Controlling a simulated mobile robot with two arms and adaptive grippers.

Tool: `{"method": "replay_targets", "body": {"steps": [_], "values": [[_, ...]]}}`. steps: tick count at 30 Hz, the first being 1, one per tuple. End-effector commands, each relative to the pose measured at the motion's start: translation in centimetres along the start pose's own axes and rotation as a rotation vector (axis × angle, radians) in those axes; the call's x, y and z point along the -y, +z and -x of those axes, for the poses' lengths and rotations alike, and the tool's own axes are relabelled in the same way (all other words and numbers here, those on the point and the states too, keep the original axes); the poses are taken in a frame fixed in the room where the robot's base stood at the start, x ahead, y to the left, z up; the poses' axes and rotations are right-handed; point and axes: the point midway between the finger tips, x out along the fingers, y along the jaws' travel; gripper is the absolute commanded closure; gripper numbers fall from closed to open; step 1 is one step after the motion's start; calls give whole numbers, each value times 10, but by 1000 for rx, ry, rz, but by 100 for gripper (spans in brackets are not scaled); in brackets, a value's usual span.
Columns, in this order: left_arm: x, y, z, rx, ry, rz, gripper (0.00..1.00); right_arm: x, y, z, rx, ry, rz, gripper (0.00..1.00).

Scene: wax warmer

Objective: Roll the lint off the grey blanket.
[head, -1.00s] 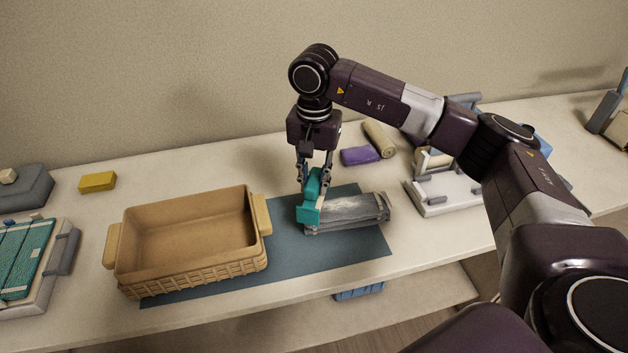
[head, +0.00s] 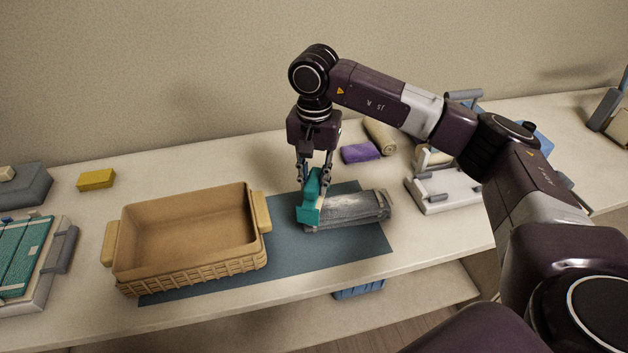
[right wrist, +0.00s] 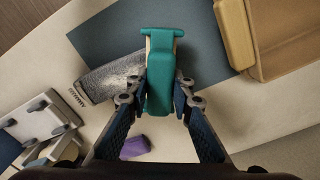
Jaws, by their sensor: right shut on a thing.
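The grey blanket (head: 352,210) lies folded on a blue mat (head: 345,247), its top speckled with pale lint. My right gripper (head: 314,178) points down at the blanket's left end and is shut on a teal lint roller (head: 309,208). In the right wrist view the roller (right wrist: 160,80) sits between the two fingers (right wrist: 160,108), with the speckled blanket (right wrist: 112,78) beside it. The roller is at the blanket's left end; I cannot tell whether it touches. My left gripper is not in view.
An empty tan basket (head: 190,270) stands left of the blanket, partly on the mat. A purple folded cloth (head: 360,152) and a beige roll (head: 380,135) lie behind. A white rack (head: 445,190) stands right, a yellow block (head: 97,179) far left.

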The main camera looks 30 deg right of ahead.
Motion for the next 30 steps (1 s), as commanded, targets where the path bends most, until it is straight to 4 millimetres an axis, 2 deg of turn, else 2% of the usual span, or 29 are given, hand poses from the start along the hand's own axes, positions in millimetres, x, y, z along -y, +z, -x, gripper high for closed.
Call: {"method": "replay_targets", "body": {"steps": [7, 21, 30], "values": [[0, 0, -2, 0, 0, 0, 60, -3, -2, -1, -1, 0, -1, 98], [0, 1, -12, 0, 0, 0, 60, -37, -18, -1, 0, 0, -1, 98], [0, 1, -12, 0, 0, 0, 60, -39, -18, 0, 0, 0, 0, 98]]}}
